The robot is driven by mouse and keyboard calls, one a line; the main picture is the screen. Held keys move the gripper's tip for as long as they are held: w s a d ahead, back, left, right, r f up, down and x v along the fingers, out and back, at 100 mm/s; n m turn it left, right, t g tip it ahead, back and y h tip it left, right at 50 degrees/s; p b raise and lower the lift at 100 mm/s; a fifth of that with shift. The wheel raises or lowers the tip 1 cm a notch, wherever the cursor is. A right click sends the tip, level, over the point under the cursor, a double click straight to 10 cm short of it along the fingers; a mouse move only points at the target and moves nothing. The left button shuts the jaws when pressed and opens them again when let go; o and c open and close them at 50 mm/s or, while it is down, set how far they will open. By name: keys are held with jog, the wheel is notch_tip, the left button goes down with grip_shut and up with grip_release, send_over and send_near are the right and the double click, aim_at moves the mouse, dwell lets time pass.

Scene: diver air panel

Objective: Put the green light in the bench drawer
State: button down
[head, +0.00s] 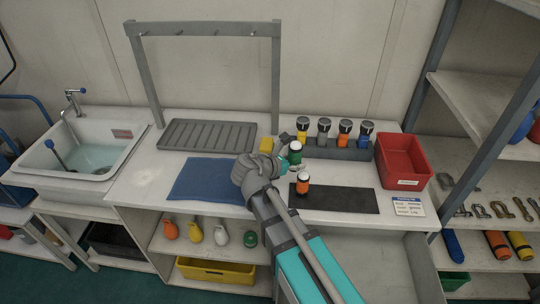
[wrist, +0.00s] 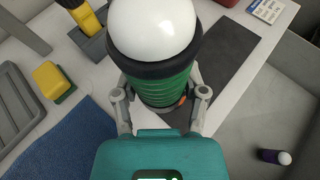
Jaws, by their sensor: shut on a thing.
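The green light (head: 294,155) has a ribbed green body, a black collar and a white lens. My gripper (head: 284,158) is shut on it and holds it upright above the bench. In the wrist view, the gripper's fingers (wrist: 160,102) clasp the green body (wrist: 166,88) from both sides. The grey bench drawer (head: 385,270) seems pulled open at the front right, partly hidden by my arm. Its inside (wrist: 245,120) fills the right of the wrist view, where a dark purple-blue light with a white end (wrist: 272,156) lies.
An orange light (head: 303,184) stands on the dark mat (head: 345,198). Behind are a grey rack (head: 335,149) with several lights and a red bin (head: 402,161). A blue mat (head: 208,180), a drain tray (head: 205,135) and a yellow sponge (wrist: 47,78) lie leftward.

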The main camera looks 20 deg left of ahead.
jog(key=w+a+f+b, duration=0.1)
jog(key=w+f+b, duration=0.2)
jog(key=w, duration=0.1)
jog(key=w+a+f+b, duration=0.2)
jog(key=w+f+b, duration=0.1)
jog(key=w, duration=0.1)
jog(key=w+a+f+b, duration=0.2)
jog(key=w+f+b, duration=0.1)
jog(key=w, duration=0.1)
jog(key=shift+a, duration=0.25)
jog(key=shift+f, duration=0.1)
jog(key=shift+w+a+f+b, duration=0.2)
jog(key=shift+w+f+b, duration=0.25)
jog(key=shift+b, duration=0.2)
jog(key=shift+f+b, duration=1.4)
jog(key=shift+f, duration=0.1)
jog(key=shift+f, duration=0.1)
